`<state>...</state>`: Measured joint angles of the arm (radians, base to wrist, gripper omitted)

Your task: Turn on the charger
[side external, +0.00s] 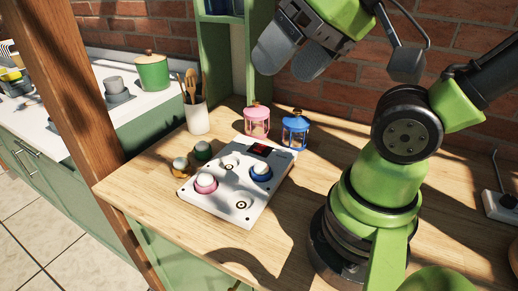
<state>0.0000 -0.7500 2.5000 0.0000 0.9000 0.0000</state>
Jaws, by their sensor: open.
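The charger (222,199) is a flat white box lying on the wooden counter, with a red switch (260,149) in a dark frame near its far edge. The switch's position is too small to tell. A pink-ringed lamp (206,183) and a blue-ringed lamp (261,171), both with white domes, sit on the charger. Round dark marks show at other spots on its top. My gripper (286,68) is at the top of the view, high above the counter and apart from the charger. Its grey fingers are open with nothing seen between them.
An orange lamp (180,167) and a green lamp (203,150) stand left of the charger. A pink lantern (257,122) and a blue lantern (295,130) stand behind it, close to the switch. A utensil cup (197,117) stands back left. A wooden post (95,120) rises at left.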

